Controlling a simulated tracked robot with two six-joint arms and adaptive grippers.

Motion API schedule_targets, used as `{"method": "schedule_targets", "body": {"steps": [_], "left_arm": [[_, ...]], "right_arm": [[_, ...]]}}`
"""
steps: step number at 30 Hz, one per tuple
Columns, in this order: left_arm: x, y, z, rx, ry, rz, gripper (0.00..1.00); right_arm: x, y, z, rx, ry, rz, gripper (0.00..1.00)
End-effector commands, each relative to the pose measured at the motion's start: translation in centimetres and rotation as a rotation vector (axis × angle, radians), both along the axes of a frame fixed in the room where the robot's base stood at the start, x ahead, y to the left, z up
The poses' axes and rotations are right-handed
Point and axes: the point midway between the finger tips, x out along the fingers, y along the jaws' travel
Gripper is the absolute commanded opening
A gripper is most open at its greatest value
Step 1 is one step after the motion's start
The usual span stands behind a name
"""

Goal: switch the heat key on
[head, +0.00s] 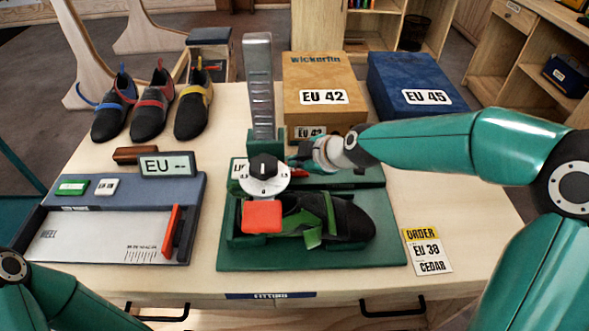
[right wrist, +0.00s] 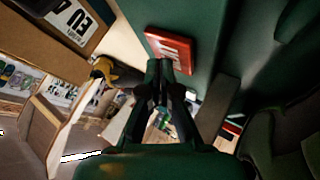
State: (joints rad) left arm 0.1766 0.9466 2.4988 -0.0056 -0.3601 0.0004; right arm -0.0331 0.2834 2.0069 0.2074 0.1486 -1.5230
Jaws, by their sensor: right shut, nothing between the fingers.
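The heat key appears to be the small red key (head: 299,173) on the back part of the green fixture (head: 375,176), partly hidden by my right gripper in the head view. In the right wrist view the red key (right wrist: 168,50) shows a white label, too oblique to read. My right gripper (head: 303,162) reaches in from the right, just behind and above the key. In the right wrist view its fingertips (right wrist: 160,72) are shut and empty, close to the key's edge; I cannot tell whether they touch. My left gripper is out of view.
A white dial (head: 264,186) and an upright metal post (head: 261,90) stand left of the key. A black and green shoe (head: 345,217) lies in front, beside a red block (head: 262,217). Shoe boxes (head: 325,75) stand behind. The right tabletop is mostly clear.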

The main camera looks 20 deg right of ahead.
Motion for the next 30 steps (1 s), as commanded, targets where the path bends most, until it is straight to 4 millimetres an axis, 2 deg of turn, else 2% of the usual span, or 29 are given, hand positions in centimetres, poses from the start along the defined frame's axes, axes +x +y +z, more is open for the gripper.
{"method": "schedule_targets", "body": {"steps": [21,30], "left_arm": [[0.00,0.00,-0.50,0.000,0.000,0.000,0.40],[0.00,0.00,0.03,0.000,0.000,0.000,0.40]], "right_arm": [[-0.02,-0.07,-0.34,0.000,-0.001,-0.001,0.00],[-0.04,-0.07,0.42,0.000,-0.001,-0.001,0.00]]}}
